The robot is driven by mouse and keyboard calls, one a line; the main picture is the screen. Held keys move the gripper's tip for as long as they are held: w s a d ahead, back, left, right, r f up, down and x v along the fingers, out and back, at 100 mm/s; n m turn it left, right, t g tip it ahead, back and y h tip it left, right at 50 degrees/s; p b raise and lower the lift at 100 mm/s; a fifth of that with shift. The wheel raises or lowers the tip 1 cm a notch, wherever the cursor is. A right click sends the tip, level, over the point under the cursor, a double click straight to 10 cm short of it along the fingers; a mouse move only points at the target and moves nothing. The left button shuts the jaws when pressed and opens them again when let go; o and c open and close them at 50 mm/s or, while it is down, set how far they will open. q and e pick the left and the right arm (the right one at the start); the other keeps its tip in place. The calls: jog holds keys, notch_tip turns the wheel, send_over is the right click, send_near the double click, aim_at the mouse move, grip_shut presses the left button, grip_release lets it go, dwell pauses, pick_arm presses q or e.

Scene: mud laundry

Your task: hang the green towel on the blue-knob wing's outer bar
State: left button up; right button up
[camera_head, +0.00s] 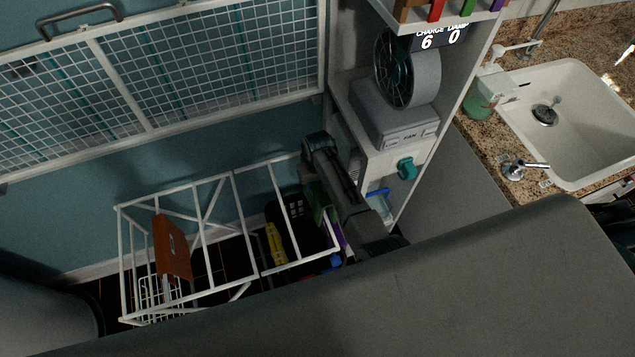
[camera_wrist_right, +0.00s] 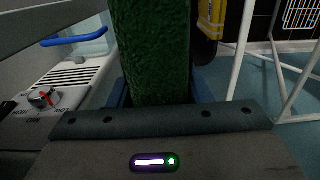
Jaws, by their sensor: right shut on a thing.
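The green towel (camera_wrist_right: 150,50) fills the middle of the right wrist view, a dark green textured strip between the jaws of my right gripper (camera_wrist_right: 160,98). My right gripper is shut on it. In the head view, a small piece of the green towel (camera_head: 321,214) shows beside my right arm, at the right end of the white drying rack (camera_head: 232,205). The rack's white bars also show in the right wrist view (camera_wrist_right: 241,60). A small blue part (camera_head: 335,262) shows near the rack's near right corner; I cannot tell if it is a knob. My left gripper is not in view.
An orange-brown cloth (camera_head: 172,248) hangs on the rack's left part. A shelf unit with a fan (camera_head: 408,75) stands close right of my arm. A heater-like box with a dial (camera_wrist_right: 45,98) is left of the towel. A wire-mesh panel (camera_head: 200,60) is behind.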

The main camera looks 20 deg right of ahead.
jog(key=shift+f+b, duration=0.65)
jog(key=shift+f, duration=0.25)
notch_tip(320, 180, down, 9)
jog(key=b, duration=0.5)
jog(key=shift+r, duration=0.15)
jog(key=o, duration=1.3)
jog(key=shift+r+p, duration=3.55)
